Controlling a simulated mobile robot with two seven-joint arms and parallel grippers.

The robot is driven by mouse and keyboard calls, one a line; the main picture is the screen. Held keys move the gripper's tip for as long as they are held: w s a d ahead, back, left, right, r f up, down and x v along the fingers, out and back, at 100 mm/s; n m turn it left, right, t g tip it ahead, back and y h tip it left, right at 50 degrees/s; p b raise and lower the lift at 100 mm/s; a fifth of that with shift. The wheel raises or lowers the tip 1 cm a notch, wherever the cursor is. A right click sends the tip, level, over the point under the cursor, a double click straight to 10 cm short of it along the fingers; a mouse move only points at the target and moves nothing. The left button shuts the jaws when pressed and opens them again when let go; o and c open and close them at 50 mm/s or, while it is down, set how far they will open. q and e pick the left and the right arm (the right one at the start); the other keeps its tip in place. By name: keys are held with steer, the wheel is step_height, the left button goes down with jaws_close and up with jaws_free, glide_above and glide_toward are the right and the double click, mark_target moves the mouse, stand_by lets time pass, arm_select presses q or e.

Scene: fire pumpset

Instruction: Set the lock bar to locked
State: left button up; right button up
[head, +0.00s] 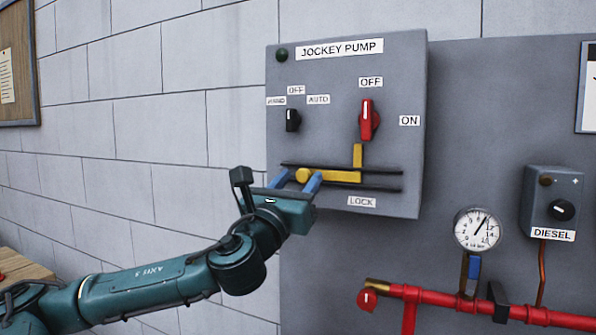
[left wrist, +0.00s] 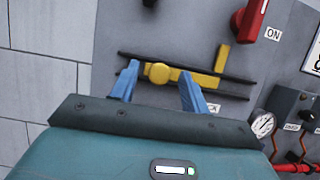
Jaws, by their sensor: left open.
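The yellow lock bar (head: 340,177) lies level between two dark rails low on the grey jockey pump box, above the LOCK label (head: 362,201). It has a round knob at its left end and an upright tab that reaches up below the red switch (head: 367,118). The red switch handle stands upright, below the OFF label. My left gripper (head: 302,177) is open, its blue fingers on either side of the knob. The left wrist view also shows the knob of the lock bar (left wrist: 158,73) between the fingers; contact cannot be told. My right gripper is out of view.
A black selector knob (head: 292,120) is on the same box, left of the red switch. To the right are a pressure gauge (head: 478,229), a diesel switch box (head: 553,205) and red pipework (head: 455,302). Bare block wall (head: 180,130) is on the left.

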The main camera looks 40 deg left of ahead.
arm_select(q)
steer(key=shift+w, duration=0.15)
jaws_close()
stand_by(0.5)
